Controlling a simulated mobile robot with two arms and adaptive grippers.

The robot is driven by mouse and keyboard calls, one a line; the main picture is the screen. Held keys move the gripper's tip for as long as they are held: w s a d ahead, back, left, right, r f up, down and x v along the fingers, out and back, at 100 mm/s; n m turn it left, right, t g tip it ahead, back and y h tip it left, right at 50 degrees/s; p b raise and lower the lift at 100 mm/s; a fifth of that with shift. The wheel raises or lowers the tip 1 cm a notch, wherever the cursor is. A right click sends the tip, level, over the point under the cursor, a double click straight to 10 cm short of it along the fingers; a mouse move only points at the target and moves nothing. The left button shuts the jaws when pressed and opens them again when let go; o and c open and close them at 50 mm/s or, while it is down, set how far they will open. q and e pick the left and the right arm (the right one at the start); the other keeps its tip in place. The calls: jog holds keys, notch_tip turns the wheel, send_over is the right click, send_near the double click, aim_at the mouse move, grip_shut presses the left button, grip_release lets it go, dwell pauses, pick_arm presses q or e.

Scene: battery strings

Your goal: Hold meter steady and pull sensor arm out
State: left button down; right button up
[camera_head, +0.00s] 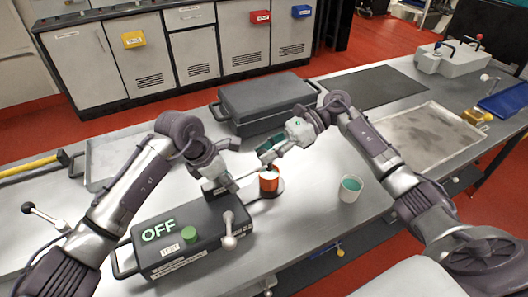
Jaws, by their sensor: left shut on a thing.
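A small dark-grey device (215,187), which looks like the meter, is at the tips of my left gripper (228,180), just above the back of the black box marked OFF. My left gripper is shut on it and covers part of it. A thin light bar beside it runs toward the orange cup; I cannot tell whether this is the sensor arm. My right gripper (268,153) is above and behind the orange cup, with dark and teal parts at its tips. Whether it is open or shut is too small to tell.
The black OFF box (160,258) has a green knob (189,235) and a lever (229,232). A closed black case (265,103) lies behind. The table front centre is clear.

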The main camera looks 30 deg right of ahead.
pick_arm(q)
jog(key=shift+s+a+f, duration=0.1)
jog(key=shift+a+f, duration=0.05)
jog(key=shift+f, duration=0.25)
pick_arm(e)
jog(key=o, duration=0.4)
jog(key=shift+s+d, duration=0.1)
jog(key=v, duration=1.2)
pick_arm(q)
jog(key=c, duration=0.9)
grip_release()
jog(key=shift+o, duration=0.7)
jog(key=shift+r, duration=0.25)
